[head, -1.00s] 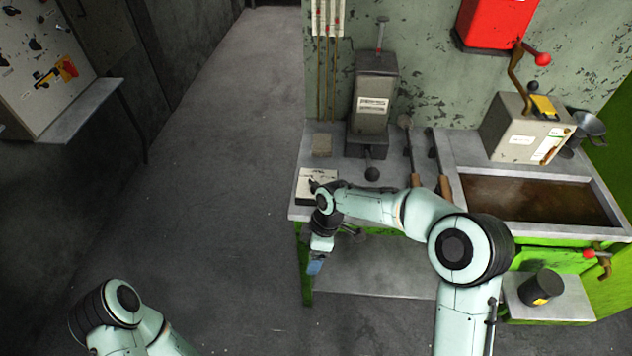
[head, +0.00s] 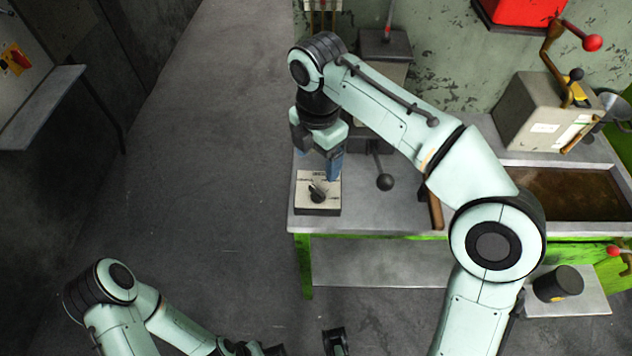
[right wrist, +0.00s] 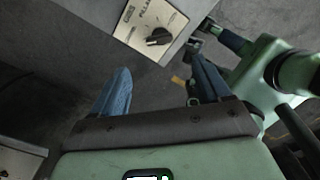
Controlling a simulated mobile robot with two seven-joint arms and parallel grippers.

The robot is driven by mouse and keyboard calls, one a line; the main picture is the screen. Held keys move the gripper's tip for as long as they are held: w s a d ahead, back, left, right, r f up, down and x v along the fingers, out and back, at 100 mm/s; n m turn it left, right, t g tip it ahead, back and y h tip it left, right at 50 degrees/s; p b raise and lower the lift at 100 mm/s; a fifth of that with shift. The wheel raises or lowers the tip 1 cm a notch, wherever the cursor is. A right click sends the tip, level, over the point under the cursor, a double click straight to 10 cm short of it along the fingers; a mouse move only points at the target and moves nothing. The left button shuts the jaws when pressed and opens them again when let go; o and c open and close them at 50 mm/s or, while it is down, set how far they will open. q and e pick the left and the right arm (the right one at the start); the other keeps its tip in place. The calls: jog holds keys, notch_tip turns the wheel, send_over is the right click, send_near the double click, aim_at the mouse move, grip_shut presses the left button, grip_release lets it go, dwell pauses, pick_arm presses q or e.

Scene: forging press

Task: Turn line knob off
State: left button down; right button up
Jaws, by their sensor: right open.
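A black knob (head: 318,193) sits on a small box with a pale lettered plate (head: 304,206), at the front left corner of the bench. In the head view its grip slants toward the upper left; the lettering is too small to read. The knob (right wrist: 158,37) also shows in the right wrist view, beyond the fingertips. My right gripper (head: 318,160) is open and empty, just above and behind the box, its blue fingers apart from the knob. My left arm is low at the bottom left; its gripper (head: 335,342) is cut by the lower edge, its jaws unclear.
The grey bench (head: 370,215) carries a lever with a black ball (head: 385,182), a brown-filled trough (head: 575,195) and a grey box with a red-balled lever (head: 592,43). A control panel (head: 25,75) stands far left. The floor left of the bench is clear.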

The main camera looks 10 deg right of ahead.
aim_at(317, 190)
notch_tip(317, 190, down, 10)
jog(key=shift+r+b, duration=0.1)
jog(key=shift+b, duration=1.1)
jog(key=shift+f, duration=0.5)
jog(key=c, duration=1)
